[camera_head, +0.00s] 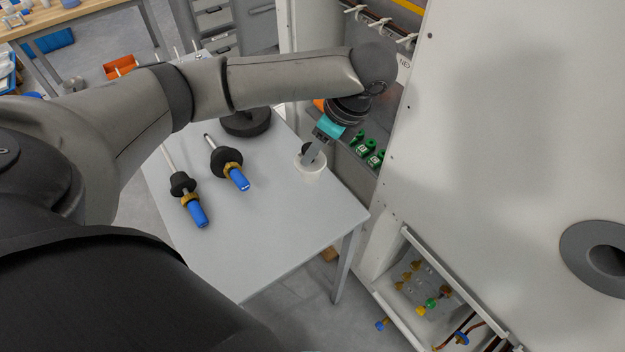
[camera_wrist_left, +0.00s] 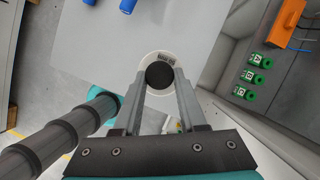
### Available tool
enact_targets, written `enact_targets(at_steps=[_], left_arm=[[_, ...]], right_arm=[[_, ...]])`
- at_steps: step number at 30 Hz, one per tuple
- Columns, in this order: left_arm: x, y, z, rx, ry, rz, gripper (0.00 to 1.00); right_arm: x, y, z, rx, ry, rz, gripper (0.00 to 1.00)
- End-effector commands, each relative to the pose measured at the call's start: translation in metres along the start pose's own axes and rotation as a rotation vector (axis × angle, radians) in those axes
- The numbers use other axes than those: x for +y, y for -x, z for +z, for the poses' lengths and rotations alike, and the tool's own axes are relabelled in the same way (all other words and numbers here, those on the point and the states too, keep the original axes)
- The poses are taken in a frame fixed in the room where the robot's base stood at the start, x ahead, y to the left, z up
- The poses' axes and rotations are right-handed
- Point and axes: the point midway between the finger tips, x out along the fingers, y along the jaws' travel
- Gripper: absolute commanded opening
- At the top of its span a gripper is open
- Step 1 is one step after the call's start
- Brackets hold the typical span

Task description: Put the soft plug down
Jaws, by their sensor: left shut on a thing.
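The soft plug appears to be the dark round piece (camera_wrist_left: 160,75) between my left gripper's fingertips. In the head view it shows as a dark patch (camera_head: 307,149) beside the fingers. My left gripper (camera_head: 314,150) reaches down from the upper right over the grey table, with its fingers shut on this dark piece. A white round holder (camera_head: 311,169) stands on the table at the fingertips. In the wrist view the holder's pale rim (camera_wrist_left: 149,62), with a small printed label, surrounds the dark piece. I cannot tell how deep the plug sits in it. My right gripper is not in view.
The grey table (camera_head: 272,231) has bare space at its front. Two rods with black collars and blue ends (camera_head: 194,211) (camera_head: 238,179) lie left of the holder. A black disc (camera_head: 247,122) lies behind. A white cabinet wall (camera_head: 500,130) rises right, with green blocks (camera_head: 367,148) nearby.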

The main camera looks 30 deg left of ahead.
Motion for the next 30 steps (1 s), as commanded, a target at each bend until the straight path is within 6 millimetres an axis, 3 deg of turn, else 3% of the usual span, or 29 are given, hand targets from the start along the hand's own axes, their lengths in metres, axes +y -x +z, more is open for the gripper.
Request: enact_targets(at_steps=[3,7,14,22,30], left_arm=[[0.000,-0.030,-0.012,-0.001,-0.001,0.003,0.00],[0.000,-0.051,-0.021,-0.001,-0.001,0.001,0.00],[-0.001,-0.066,-0.028,0.001,0.000,-0.001,0.00],[-0.001,-0.100,-0.042,-0.001,-0.001,0.000,0.00],[-0.001,-0.101,-0.042,0.000,-0.001,-0.002,0.00]], right_arm=[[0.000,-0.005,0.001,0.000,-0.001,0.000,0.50],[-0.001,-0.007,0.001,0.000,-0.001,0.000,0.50],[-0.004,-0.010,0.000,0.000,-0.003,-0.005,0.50],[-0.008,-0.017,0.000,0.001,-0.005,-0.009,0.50],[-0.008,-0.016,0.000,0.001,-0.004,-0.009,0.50]])
